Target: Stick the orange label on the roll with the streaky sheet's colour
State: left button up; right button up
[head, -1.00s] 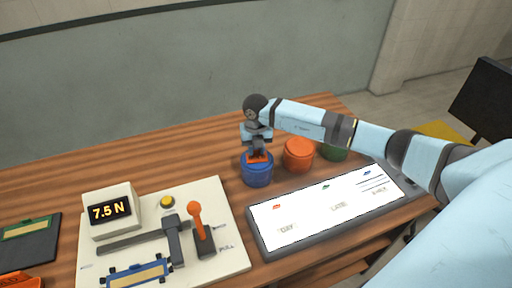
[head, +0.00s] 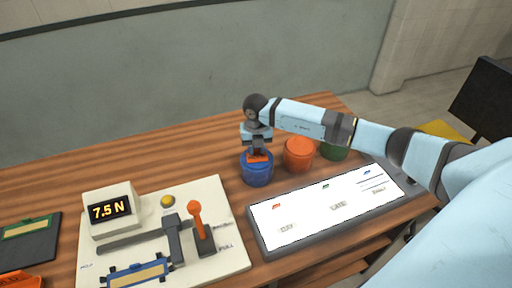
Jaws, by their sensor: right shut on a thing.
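My right gripper (head: 257,151) is shut on the orange label (head: 258,158) and holds it at the top of the blue roll (head: 257,174). The label looks to be touching the blue roll's top, though the gripper hides part of it. An orange roll (head: 299,154) stands just right of the blue one, and a green roll (head: 334,149) stands further right, partly behind my arm. A lit white panel (head: 308,222) shows small red, green and blue marks, with streaky lines near the blue mark at its right end. My left gripper is not in view.
A cream board (head: 225,240) at the front left carries a display box (head: 109,210) reading 7.5 N, an orange-knobbed lever (head: 199,225) and a yellow button (head: 167,201). A dark tray (head: 28,245) and an orange object (head: 20,282) lie at far left. The back left of the table is clear.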

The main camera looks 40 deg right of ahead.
jog(key=shift+f, duration=0.25)
dwell(0.8)
jog(key=o, duration=1.3)
jog(key=shift+o, duration=0.2)
jog(key=shift+r, duration=0.15)
jog(key=shift+r+p, duration=2.25)
jog(key=shift+r, duration=1.2)
